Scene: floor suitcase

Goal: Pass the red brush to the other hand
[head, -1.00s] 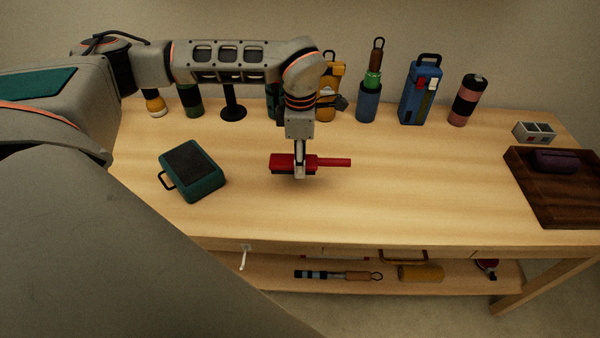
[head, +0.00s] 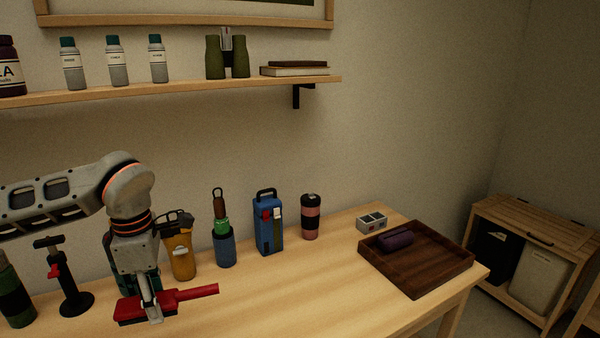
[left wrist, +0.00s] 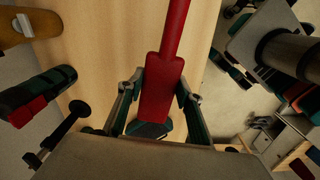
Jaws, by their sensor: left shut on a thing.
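The red brush (head: 197,293) is held in my left gripper (head: 152,312) at the lower left of the head view. Its handle points right, and its broad head sits between the fingers. In the left wrist view the red brush (left wrist: 165,85) lies between the two fingers of my left gripper (left wrist: 160,100), with its handle running up the picture. The gripper is shut on it. Whether the brush touches the table below cannot be told. My right gripper is not in view.
A yellow bottle (head: 181,252), a blue holder (head: 225,250), a blue box (head: 268,228) and a pink-black tumbler (head: 310,218) stand along the back. The table (head: 330,290) in front is clear.

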